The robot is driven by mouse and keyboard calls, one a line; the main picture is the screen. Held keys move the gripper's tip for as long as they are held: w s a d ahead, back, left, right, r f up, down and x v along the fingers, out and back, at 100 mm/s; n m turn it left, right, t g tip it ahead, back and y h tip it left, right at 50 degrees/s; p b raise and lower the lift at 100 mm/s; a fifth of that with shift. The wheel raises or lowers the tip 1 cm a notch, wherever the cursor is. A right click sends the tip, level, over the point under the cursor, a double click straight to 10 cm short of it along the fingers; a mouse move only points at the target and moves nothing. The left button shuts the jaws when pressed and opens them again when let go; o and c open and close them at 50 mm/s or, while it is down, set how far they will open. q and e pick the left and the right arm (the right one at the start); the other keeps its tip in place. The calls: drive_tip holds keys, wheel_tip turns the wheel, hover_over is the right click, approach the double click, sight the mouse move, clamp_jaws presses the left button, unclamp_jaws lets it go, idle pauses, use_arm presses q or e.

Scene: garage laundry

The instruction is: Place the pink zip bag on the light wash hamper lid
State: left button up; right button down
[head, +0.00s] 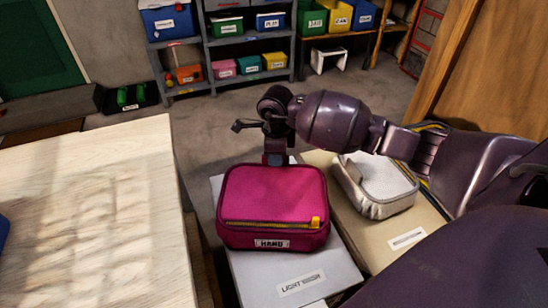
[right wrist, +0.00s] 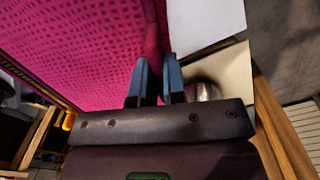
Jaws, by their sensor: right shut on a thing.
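The pink zip bag (head: 272,192), with a yellow zip and a "HAND" label, is right over the pale grey light wash hamper lid (head: 300,285). It hides much of the lid, and I cannot tell whether it touches it. My right gripper (head: 277,159) is at the far edge of the bag. In the right wrist view its blue fingers (right wrist: 156,82) are shut on a narrow pink part of the bag (right wrist: 75,45). The grey lid also shows there (right wrist: 205,20). My left gripper is not in view.
A silver-white bag (head: 375,190) sits on the beige hamper lid (head: 405,238) to the right. A pale wooden table (head: 90,215) stands at the left, with a gap before the hampers. Shelves with bins (head: 245,45) are at the back.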

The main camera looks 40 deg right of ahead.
drive_tip(key=shift+f, duration=0.4)
drive_tip(key=shift+r, duration=0.15)
drive_tip(key=c, duration=1.2)
unclamp_jaws()
wheel_tip(320, 180, up, 10)
drive_tip(key=shift+r+p, duration=0.15)
drive_tip(key=shift+p, duration=0.9)
drive_tip(key=shift+r, duration=0.85)
